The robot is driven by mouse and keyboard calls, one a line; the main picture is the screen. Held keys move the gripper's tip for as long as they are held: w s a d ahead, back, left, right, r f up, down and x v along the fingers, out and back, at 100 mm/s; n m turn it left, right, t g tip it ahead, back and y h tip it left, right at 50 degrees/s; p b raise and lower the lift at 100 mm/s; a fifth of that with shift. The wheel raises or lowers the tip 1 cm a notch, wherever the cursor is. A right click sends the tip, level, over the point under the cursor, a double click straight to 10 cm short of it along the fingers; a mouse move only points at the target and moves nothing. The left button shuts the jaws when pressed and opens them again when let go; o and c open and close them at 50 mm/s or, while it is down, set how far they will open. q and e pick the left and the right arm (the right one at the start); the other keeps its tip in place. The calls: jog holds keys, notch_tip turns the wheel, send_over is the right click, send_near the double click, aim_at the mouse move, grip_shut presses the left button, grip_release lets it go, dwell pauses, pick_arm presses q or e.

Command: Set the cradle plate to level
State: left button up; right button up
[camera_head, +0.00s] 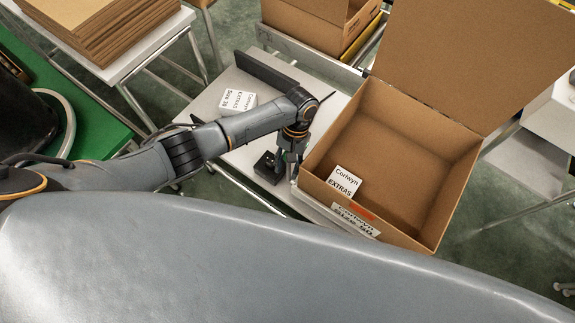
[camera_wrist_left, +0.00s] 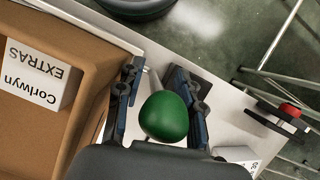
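The cradle plate is mostly hidden under an open cardboard box (camera_head: 395,140); I cannot tell its tilt exactly. A green ball knob (camera_wrist_left: 164,116) on a pale shaft shows in the left wrist view, beside the box. My left gripper (camera_head: 287,165) points down at the box's left side. In the left wrist view its two dark fingers (camera_wrist_left: 155,85) stand apart on either side of the knob. A gap shows on the left of the knob; the knob overlaps the right finger, and contact is unclear. My right gripper is out of view.
A white Corlwyn EXTRAS carton (camera_head: 344,181) lies inside the box. Another white carton (camera_head: 237,101) lies on the grey table (camera_head: 215,95) behind my left arm. A black bracket with a red part (camera_wrist_left: 289,109) is at the table edge. Flat cardboard (camera_head: 105,30) is stacked upper left.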

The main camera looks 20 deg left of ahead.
pick_arm(q)
jog(key=v, duration=1.1)
jog(key=shift+w+r, duration=0.25)
jog(key=shift+r, duration=0.1)
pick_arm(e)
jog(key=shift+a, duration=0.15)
pick_arm(q)
jog(key=shift+s+f, duration=0.1)
